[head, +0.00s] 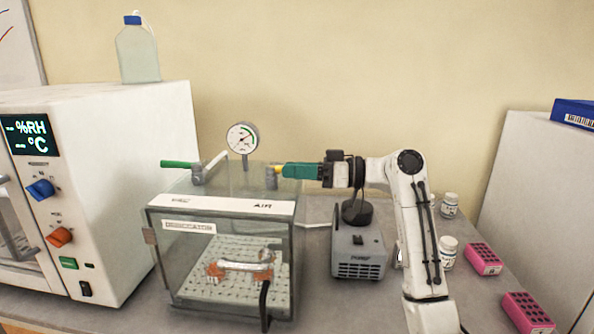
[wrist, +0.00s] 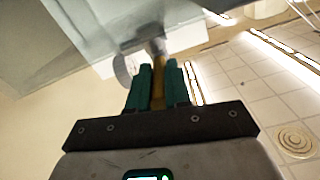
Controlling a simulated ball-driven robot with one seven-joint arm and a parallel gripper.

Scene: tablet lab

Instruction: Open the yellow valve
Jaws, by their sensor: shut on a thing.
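My gripper (head: 284,171) reaches in from the right, level, with green fingers. In the wrist view the yellow handle (wrist: 158,84) lies between the two green fingers of my gripper (wrist: 157,72), which are shut on it. The handle points along the fingers, toward the grey valve body (wrist: 156,47). Most of the handle is hidden by the fingers in the head view.
The clear desiccator box (head: 160,240) holds a perforated plate and an orange-ended object. A green-handled valve (head: 178,164) and a round gauge (head: 242,138) stand on its top. A grey pump (head: 358,255) is beside it. White bottles (head: 448,250) and pink racks (head: 484,259) are at right.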

